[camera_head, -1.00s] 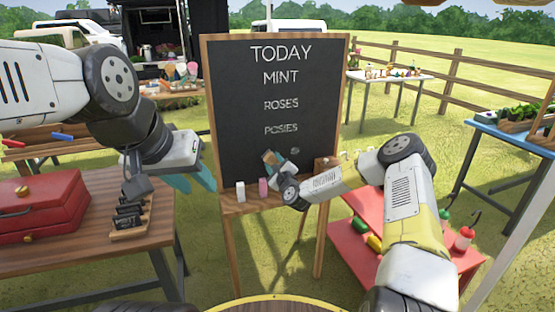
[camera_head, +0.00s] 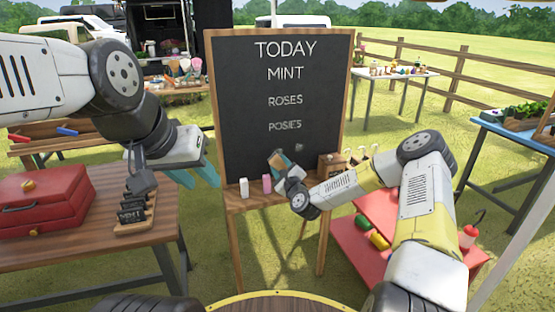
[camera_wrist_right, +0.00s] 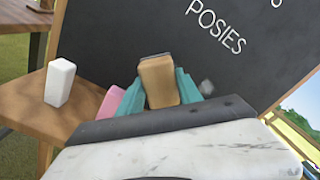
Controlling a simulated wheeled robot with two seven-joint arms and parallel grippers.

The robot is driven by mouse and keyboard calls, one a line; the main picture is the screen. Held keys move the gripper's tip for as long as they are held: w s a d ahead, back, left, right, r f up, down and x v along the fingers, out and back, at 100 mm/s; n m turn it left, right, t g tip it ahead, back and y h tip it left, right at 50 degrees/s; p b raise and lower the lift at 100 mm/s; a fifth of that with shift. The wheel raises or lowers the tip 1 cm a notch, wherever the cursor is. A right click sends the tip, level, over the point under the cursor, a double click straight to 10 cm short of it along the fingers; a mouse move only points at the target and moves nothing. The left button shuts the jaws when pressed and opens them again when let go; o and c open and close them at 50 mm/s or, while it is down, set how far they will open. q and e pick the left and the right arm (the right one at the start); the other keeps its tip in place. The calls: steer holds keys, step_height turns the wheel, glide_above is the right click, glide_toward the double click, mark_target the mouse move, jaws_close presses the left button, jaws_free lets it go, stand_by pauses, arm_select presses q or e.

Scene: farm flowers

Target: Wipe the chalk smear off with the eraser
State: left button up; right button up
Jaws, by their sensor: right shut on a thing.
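The chalkboard (camera_head: 235,100) stands upright in a wooden frame, with white lettering. The chalk smear is a small grey patch (camera_head: 299,147) below "POSIES"; it also shows in the right wrist view (camera_wrist_right: 207,87). My right gripper (camera_head: 277,160) is in front of the lower board, left of and below the smear. Its teal fingers are shut on the eraser, a tan block with a dark far edge (camera_wrist_right: 158,82). The eraser is left of the smear in the wrist view; contact with the board is unclear. My left gripper (camera_head: 195,176) is open and empty, left of the board.
A white chalk block (camera_head: 244,187) and a pink one (camera_head: 266,184) stand on the board's ledge (camera_head: 250,202). A red toolbox (camera_head: 45,205) is on the left table. A brown box (camera_head: 330,165) is right of my right gripper. A red table (camera_head: 350,240) stands at right.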

mark_target(305, 150)
steer(key=shift+s+d, duration=0.1)
steer(key=shift+s, duration=0.15)
steer(key=shift+v, duration=1.4)
steer(key=shift+f+x, duration=0.2)
steer(key=shift+x, duration=1.5)
steer(key=shift+f+x, duration=0.15)
steer(key=shift+x, duration=1.55)
steer(key=shift+x, duration=1)
steer(key=shift+w+d+r, duration=0.1)
steer(key=shift+w+d, duration=0.65)
steer(key=shift+d, duration=1.5)
steer(key=shift+w+d+f, duration=0.1)
steer(key=shift+w+d, duration=0.65)
steer(key=shift+d, duration=1.5)
steer(key=shift+w+d+r, duration=0.1)
steer(key=shift+w+d, duration=0.65)
steer(key=shift+d, duration=1.5)
